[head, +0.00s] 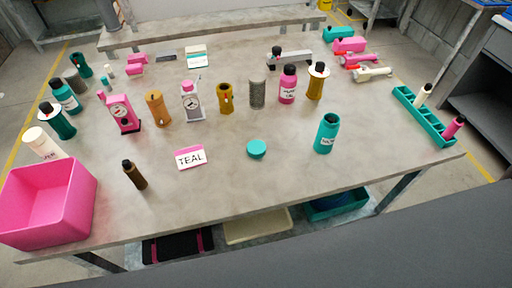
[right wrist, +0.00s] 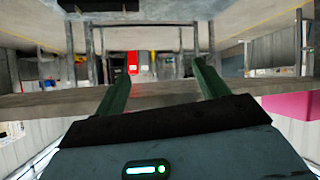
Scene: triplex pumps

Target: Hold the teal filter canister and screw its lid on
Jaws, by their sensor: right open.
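A white card reading "TEAL" (head: 190,157) lies left of the lid. Neither gripper shows in the head view. In the right wrist view my right gripper (right wrist: 154,75) is open, its two green fingers apart with nothing between them. My left gripper is not in view.
A pink bin (head: 48,205) stands at the table's left front corner, with a small dark brown bottle (head: 134,175) near it. Gauges and bottles line the middle and back. A teal rack (head: 424,115) lies at the right edge. The front strip of the table (head: 250,195) is clear.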

